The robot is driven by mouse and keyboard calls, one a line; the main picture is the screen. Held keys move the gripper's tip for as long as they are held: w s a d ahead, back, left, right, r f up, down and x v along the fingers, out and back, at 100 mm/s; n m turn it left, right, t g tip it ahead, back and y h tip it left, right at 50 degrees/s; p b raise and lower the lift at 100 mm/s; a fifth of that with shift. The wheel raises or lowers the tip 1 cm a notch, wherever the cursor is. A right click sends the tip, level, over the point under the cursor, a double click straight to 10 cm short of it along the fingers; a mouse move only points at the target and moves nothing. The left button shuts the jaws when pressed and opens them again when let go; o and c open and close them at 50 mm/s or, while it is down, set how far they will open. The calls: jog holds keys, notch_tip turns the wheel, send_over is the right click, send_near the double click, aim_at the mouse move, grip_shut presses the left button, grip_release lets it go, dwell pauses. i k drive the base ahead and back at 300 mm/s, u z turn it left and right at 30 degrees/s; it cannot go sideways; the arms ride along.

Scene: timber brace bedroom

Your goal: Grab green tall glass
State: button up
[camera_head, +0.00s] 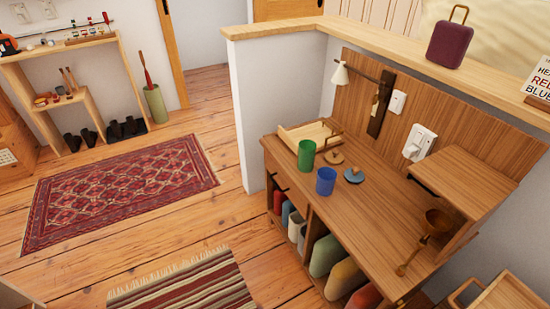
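A tall green glass (306,155) stands upright on the wooden desk (372,220), near its left end and close to the front edge. A shorter blue cup (326,181) stands a little in front of it and to the right. A wooden tray (297,133) lies just behind the green glass. My gripper is not in the picture, so whether it is open or shut does not show.
A small round wooden piece (333,157) and a blue disc-like item (354,175) lie right of the glass. A wooden scoop (437,222) is at the desk's right. A white half wall (243,130) borders the left end. Rugs (120,190) cover the open floor.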

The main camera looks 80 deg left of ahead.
aim_at(307, 148)
jog(key=u, duration=2.65)
jog(key=k, duration=0.35)
jog(key=u, duration=1.45)
jog(key=i, duration=1.7)
jog(key=z, duration=0.95)
jog(key=i, duration=0.65)
jog(key=z, duration=0.85)
jog(key=i, duration=0.45)
